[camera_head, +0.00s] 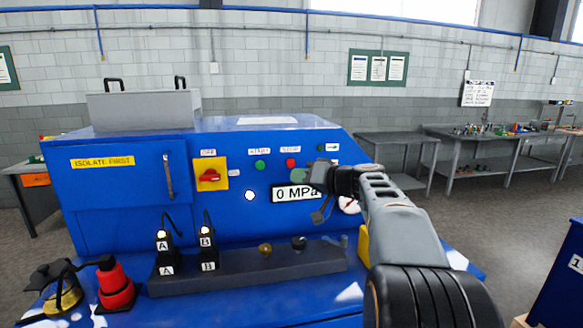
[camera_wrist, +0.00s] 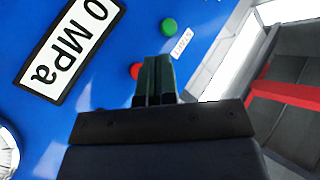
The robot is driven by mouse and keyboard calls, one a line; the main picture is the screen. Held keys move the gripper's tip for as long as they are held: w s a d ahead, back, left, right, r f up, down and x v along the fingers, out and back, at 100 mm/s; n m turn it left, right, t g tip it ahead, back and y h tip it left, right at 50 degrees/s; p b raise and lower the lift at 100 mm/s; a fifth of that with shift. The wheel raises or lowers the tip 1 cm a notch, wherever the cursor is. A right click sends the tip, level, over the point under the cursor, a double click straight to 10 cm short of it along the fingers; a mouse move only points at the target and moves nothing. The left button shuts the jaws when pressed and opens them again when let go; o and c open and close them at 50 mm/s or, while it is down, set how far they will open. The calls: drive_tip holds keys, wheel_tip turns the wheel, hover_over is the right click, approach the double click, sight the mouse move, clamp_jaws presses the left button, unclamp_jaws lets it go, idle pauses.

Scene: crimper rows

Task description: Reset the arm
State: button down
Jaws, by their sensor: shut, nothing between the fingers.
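My gripper (camera_head: 318,196) is raised in front of the right part of the blue machine's panel in the head view, near the "0 MPa" display (camera_head: 292,194). In the wrist view my gripper (camera_wrist: 154,62) shows its two dark fingers together, with nothing between them. The blue machine (camera_head: 120,215) fills the middle of the head view. Its display also shows in the wrist view (camera_wrist: 68,45), at the upper left. My arm hides part of the panel's right side and a round gauge (camera_head: 349,205).
The machine's front shelf carries a dark rail (camera_head: 250,268) with tools marked A and B, a red cylinder (camera_head: 114,287) and a black-and-brass part (camera_head: 62,290). A red switch (camera_head: 209,176) sits on a yellow plate. Grey tables (camera_head: 395,142) stand behind at right. A blue box (camera_head: 565,265) stands front right.

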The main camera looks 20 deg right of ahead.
idle(0.6)
drive_tip(key=s+a+f+g+h, duration=0.1)
drive_tip(key=s+a+f+g, duration=0.2)
drive_tip(key=s+a+f, duration=0.1)
drive_tip(key=s+a+f+g+h, duration=0.2)
drive_tip(key=s+a+f+g, duration=0.1)
drive_tip(key=s+f, duration=0.4)
drive_tip(key=s+a+f+g+h, duration=0.2)
drive_tip(key=s+a+f, duration=0.3)
drive_tip(key=a+f, duration=0.1)
drive_tip(key=shift+s+f+g, duration=0.35)
drive_tip(key=shift+g, duration=0.05)
drive_tip(key=s+d+f+g+h, duration=0.1)
drive_tip(key=s+f+h, duration=0.3)
drive_tip(key=s+f, duration=0.2)
drive_tip(key=shift+s+d+f+n, duration=0.2)
drive_tip(key=shift+s+f+n, duration=0.1)
drive_tip(key=shift+s, duration=0.55)
